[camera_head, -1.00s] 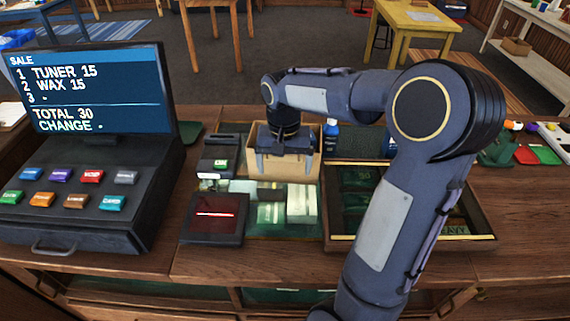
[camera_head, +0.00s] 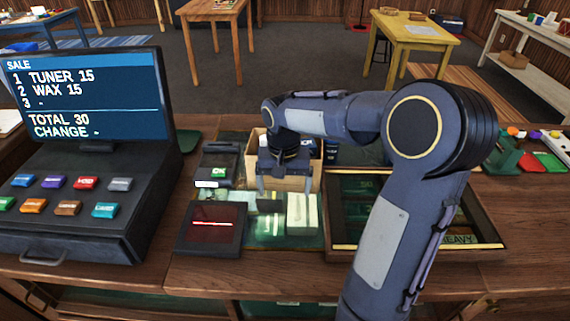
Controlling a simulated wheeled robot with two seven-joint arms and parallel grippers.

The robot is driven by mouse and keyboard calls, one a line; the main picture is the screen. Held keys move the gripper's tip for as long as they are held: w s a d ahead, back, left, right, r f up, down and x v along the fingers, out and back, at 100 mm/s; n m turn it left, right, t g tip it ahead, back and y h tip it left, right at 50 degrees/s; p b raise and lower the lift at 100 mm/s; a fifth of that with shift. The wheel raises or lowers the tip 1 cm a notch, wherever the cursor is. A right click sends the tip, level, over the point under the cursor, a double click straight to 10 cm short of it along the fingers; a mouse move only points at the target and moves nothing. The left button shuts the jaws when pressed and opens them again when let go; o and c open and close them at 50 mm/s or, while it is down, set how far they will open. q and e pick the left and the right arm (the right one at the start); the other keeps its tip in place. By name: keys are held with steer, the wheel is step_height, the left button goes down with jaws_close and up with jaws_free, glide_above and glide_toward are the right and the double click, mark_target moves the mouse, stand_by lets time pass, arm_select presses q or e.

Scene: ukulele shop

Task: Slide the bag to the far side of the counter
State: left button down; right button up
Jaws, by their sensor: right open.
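The bag (camera_head: 285,184) is a tan, box-shaped paper bag standing upright on the counter (camera_head: 225,270), in the middle of the view. My right gripper (camera_head: 285,187) hangs over the near side of the bag, its two fingers pointing down and spread apart. It is open, with nothing seen held in it. The fingers overlap the bag's front in the picture; I cannot tell whether they touch it. The gripper and wrist hide much of the bag's top and middle. My left gripper is not in view.
A cash register (camera_head: 85,190) stands at the left. A card reader (camera_head: 217,163) and a dark scanner (camera_head: 211,228) sit left of the bag. A framed tray (camera_head: 343,255) lies to the right, partly behind my arm. A small blue bottle (camera_head: 331,140) stands right beside the bag.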

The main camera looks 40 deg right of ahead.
steer(key=shift+w+d+p, duration=0.6)
steer(key=shift+w+d, duration=0.35)
steer(key=shift+w, duration=0.15)
steer(key=shift+w+d+p, duration=0.55)
steer(key=shift+w+d, duration=0.35)
steer(key=shift+w, duration=0.2)
steer(key=shift+w+d+p, duration=0.7)
steer(key=shift+w+d, duration=0.2)
steer(key=shift+w, duration=0.15)
steer(key=shift+w+d+p, duration=0.65)
steer(key=shift+w+d, duration=0.2)
steer(key=shift+w, duration=0.2)
steer(key=shift+w+d+r+p, duration=0.1)
steer(key=shift+w+d+p, duration=1.35)
steer(key=shift+w, duration=0.3)
steer(key=shift+w+d+p, duration=1.35)
steer(key=shift+w+p, duration=0.05)
steer(key=shift+w, duration=0.15)
steer(key=shift+w+d, duration=0.15)
steer(key=shift+w, duration=0.05)
steer(key=shift+w+d, duration=1.05)
steer(key=shift+w, duration=0.2)
steer(key=shift+s+a+r+b, duration=0.45)
steer(key=shift+s+a, duration=0.1)
steer(key=shift+s, duration=0.1)
steer(key=shift+s+a+r, duration=0.45)
steer(key=shift+s, duration=0.1)
step_height(320, 180, up, 12)
steer(key=shift+p, duration=0.45)
steer(key=shift+s+f, duration=0.1)
